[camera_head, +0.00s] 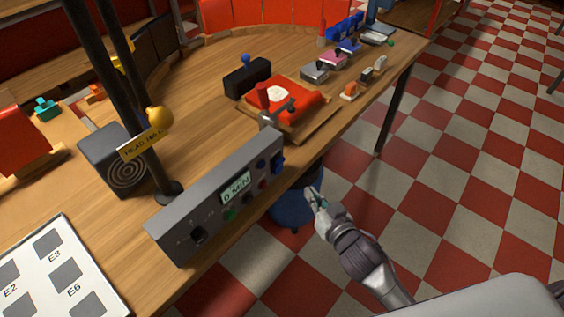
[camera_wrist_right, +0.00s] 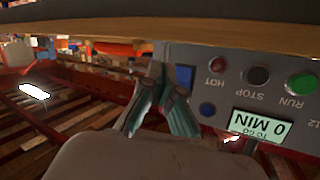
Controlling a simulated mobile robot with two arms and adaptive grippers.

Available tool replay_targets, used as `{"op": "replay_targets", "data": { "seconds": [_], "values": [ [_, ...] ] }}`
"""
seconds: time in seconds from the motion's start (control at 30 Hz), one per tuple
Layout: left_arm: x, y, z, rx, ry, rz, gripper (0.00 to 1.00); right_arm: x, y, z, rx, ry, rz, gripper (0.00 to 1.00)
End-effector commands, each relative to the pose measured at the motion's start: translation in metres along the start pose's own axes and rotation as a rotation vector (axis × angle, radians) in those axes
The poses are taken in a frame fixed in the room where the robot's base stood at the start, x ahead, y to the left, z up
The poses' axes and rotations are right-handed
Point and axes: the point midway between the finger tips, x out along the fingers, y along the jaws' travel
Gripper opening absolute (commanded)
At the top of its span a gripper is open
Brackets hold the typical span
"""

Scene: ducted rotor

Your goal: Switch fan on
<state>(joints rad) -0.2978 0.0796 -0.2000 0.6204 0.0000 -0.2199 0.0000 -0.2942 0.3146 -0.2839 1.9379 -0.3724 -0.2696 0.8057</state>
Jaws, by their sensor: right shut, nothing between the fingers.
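A grey control box (camera_head: 190,215) stands at the table's front edge, with a "0 MIN" display (camera_head: 236,188). Its face has a green RUN button (camera_wrist_right: 302,84), a dark STOP button (camera_wrist_right: 257,75), a red HOT lamp (camera_wrist_right: 217,65) and a blue switch (camera_wrist_right: 184,77) near one end. A dark box with a round ringed grille (camera_head: 125,173) stands behind; I cannot tell if it is the fan. My right gripper (camera_head: 315,194) is shut and empty, off the table edge, right of the box. In the wrist view its teal fingertips (camera_wrist_right: 164,88) appear close to the blue switch; contact is unclear.
A black pole (camera_head: 127,100) with a yellow label (camera_head: 145,142) rises behind the control box. A red item on a wooden board (camera_head: 300,125) and several small tools lie farther along the table. A blue stool (camera_head: 290,210) is below the edge. The checkered floor at right is clear.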

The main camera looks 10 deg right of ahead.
Motion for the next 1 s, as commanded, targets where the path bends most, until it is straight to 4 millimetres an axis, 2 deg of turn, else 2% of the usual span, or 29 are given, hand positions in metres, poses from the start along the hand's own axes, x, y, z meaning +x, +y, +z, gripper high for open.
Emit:
{"op": "replay_targets", "data": {
  "seconds": [0.2,0.5,1.0],
  "values": [
    [-0.007,0.000,-0.001,0.000,0.000,0.000,0.00,0.023,-0.017,-0.019,0.002,0.003,-0.001,0.00],
    [-0.016,0.000,-0.001,0.000,-0.001,0.000,0.00,0.045,-0.033,-0.034,0.001,0.001,0.000,0.00],
    [-0.017,0.000,0.000,0.000,-0.003,0.000,0.00,0.050,-0.036,-0.036,0.000,0.000,0.000,0.00]
  ]
}}
